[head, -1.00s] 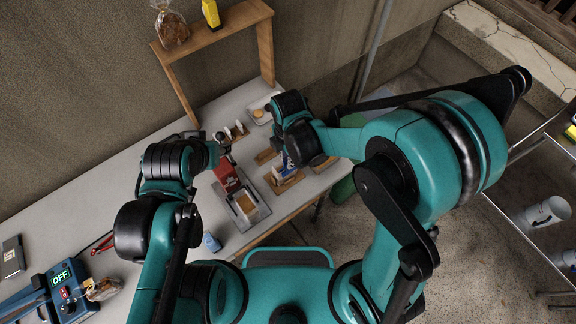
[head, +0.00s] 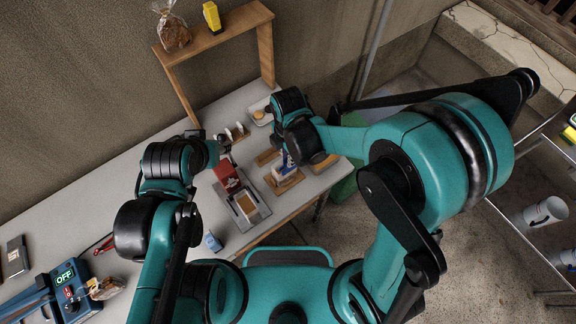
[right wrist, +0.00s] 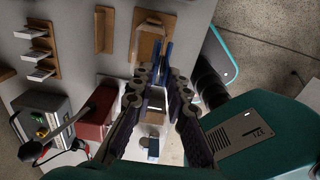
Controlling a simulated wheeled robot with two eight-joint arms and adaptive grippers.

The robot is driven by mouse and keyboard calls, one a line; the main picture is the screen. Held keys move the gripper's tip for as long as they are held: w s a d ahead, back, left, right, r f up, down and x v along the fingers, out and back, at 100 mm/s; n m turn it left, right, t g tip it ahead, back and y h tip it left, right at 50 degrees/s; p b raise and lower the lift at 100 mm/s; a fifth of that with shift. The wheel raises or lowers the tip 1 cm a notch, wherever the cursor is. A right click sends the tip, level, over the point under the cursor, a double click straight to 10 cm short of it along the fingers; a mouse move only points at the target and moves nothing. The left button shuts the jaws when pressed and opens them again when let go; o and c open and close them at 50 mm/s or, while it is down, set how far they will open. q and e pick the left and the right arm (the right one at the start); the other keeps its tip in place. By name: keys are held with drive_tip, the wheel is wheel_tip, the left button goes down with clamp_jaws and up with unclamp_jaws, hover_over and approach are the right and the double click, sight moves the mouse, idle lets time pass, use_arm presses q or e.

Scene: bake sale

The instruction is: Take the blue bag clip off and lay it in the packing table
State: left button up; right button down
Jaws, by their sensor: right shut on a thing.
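My right gripper (right wrist: 157,78) is shut on the blue bag clip (right wrist: 168,52), whose blue ends stick out past the fingertips in the right wrist view. In the head view my right gripper (head: 288,147) is above the right part of the packing table (head: 130,185), and my own wrist hides most of it. A small blue and white patch (head: 288,161) shows beneath it; I cannot tell whether the clip still touches a bag. My left gripper (head: 223,140) is near the red box, too small to tell its jaws.
A red box (head: 227,178) and a grey tray (head: 247,213) stand between my arms. Wooden boards and racks lie beyond. A small blue carton (head: 212,242) is at the front edge. A blue sealer (head: 72,290) with an OFF display stands at left. A wooden shelf (head: 215,40) rises behind.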

wheel_tip(320, 180, up, 4)
drive_tip(key=shift+f+p, duration=0.1)
drive_tip(key=shift+p, duration=1.1)
drive_tip(key=c, duration=2.3)
unclamp_jaws()
drive_tip(key=shift+o, duration=0.6)
drive_tip(key=o, duration=0.5)
